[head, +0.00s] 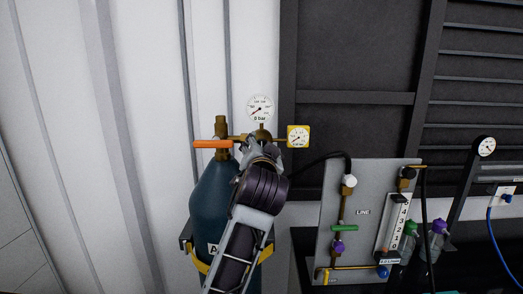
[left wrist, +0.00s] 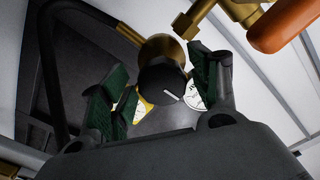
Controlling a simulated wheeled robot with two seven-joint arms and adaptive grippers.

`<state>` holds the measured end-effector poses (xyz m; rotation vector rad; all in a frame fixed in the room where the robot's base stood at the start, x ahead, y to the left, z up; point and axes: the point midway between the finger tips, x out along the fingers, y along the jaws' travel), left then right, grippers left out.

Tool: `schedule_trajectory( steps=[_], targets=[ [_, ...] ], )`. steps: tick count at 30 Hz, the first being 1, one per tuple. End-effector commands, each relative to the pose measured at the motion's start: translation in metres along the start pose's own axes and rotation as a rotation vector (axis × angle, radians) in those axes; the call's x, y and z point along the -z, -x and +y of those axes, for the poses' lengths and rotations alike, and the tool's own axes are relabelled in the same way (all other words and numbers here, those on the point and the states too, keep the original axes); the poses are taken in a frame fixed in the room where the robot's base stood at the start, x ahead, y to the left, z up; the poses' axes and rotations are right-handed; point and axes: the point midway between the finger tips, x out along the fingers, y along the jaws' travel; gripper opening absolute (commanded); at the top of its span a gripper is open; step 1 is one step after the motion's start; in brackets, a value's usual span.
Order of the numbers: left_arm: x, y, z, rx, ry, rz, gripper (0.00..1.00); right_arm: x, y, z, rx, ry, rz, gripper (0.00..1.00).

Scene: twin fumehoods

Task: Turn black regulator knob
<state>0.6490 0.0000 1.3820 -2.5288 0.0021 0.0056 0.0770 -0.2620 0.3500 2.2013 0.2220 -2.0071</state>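The black regulator knob (left wrist: 162,82) shows in the left wrist view as a dark round cap with a white line, on the front of the brass regulator body (left wrist: 163,48). My left gripper (left wrist: 157,75) is open, with its green-padded fingers on either side of the knob. A gap shows between the knob and the left finger; whether the right finger touches it I cannot tell. In the head view my left gripper (head: 260,152) is in front of the regulator and hides the knob. My right gripper is not in view.
A blue-green gas cylinder (head: 207,193) stands under the regulator, with an orange valve handle (head: 212,144) at its top. A white gauge (head: 260,106) and a yellow-rimmed gauge (head: 298,134) sit close by. A grey panel (head: 337,215) with valves stands to the right.

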Motion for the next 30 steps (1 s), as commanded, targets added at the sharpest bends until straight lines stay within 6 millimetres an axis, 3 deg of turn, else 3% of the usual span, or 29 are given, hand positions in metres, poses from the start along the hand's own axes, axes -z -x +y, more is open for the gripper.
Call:
schedule_trajectory(
  steps=[14, 30],
  targets=[
    [0.006, 0.0, -0.005, 0.003, -0.001, 0.004, 0.62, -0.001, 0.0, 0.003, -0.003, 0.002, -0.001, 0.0],
    [0.051, 0.002, -0.037, 0.008, 0.003, 0.009, 0.62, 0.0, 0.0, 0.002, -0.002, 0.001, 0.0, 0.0]
  ],
)
